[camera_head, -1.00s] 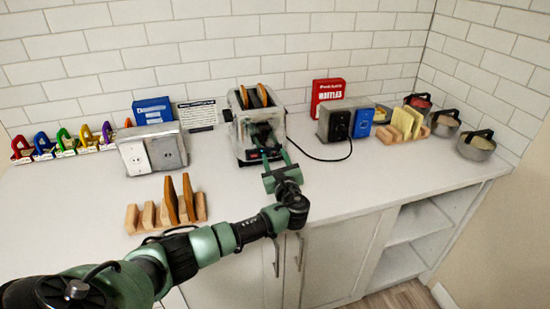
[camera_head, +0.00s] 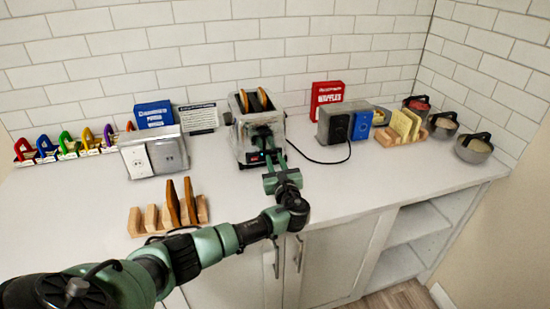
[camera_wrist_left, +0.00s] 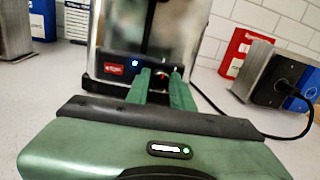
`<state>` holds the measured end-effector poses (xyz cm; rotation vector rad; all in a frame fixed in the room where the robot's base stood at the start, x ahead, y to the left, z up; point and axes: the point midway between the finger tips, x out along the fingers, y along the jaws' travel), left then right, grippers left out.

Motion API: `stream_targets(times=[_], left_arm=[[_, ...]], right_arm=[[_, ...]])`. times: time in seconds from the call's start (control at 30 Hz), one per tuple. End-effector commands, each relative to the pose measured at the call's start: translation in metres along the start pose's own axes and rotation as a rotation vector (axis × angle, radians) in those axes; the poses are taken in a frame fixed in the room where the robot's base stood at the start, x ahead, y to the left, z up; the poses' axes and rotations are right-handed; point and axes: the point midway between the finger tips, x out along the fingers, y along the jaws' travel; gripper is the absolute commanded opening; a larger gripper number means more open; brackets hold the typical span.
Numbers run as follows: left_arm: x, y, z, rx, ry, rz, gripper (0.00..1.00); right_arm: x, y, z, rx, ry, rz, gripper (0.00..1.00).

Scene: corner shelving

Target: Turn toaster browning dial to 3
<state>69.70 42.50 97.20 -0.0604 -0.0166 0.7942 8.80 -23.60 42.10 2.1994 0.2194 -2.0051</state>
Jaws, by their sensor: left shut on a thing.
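The silver toaster (camera_head: 238,132) stands on the counter against the tiled wall, with two brown slices (camera_head: 262,99) in its top. In the left wrist view its front (camera_wrist_left: 112,40) fills the upper middle. A dark panel there has a red label (camera_wrist_left: 114,69), a blue light and a dial (camera_wrist_left: 160,74) with a red mark. My left gripper (camera_head: 274,158) is at the lower front of the toaster. In the left wrist view its fingers (camera_wrist_left: 160,86) are shut on the dial, which they partly hide. I cannot read the dial's setting. My right gripper is not in view.
A power cord (camera_head: 318,160) curves across the counter right of the toaster to an outlet box (camera_head: 335,127). A red box (camera_head: 325,93) stands behind it. A wooden rack (camera_head: 190,210) with brown slices is front left. The counter right of my gripper is clear.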

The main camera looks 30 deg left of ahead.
Motion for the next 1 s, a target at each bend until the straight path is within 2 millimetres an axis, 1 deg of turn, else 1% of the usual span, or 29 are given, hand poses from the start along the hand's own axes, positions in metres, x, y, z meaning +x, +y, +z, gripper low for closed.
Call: stream_targets(times=[0.03,0.4,0.7,1.0], left_arm=[[-0.001,-0.001,0.005,0.036,0.004,0.000,0.00],[-0.001,-0.002,0.006,0.375,0.025,0.004,0.00],[-0.001,-0.003,0.006,0.658,0.041,0.007,0.00],[-0.001,-0.004,0.005,0.942,0.057,0.011,0.00]], right_arm=[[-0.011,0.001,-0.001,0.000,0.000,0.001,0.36],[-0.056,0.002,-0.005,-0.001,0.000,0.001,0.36],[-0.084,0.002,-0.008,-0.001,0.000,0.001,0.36],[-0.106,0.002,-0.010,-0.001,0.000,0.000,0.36]])
